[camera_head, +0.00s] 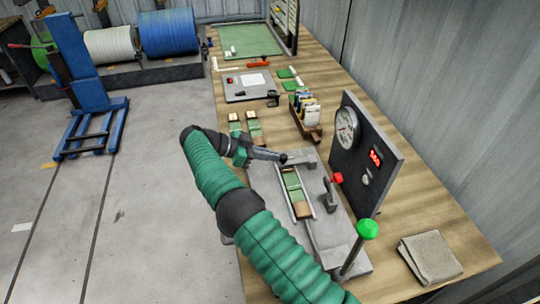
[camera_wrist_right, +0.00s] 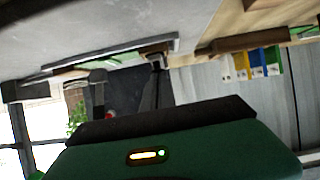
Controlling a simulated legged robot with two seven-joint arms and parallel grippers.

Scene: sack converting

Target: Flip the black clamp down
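I cannot tell whether this gripper is open or shut. In the right wrist view, my green gripper housing fills the bottom and dark blurred parts stand beyond it. My left gripper is not in view.
A clamp with a red knob (camera_head: 337,178) and a lever with a green knob (camera_head: 367,229) stand on the fixture. A green-and-tan piece (camera_head: 292,187) lies in its channel. A dark gauge panel (camera_head: 372,165) rises behind. A folded grey sack (camera_head: 429,257) lies at right.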

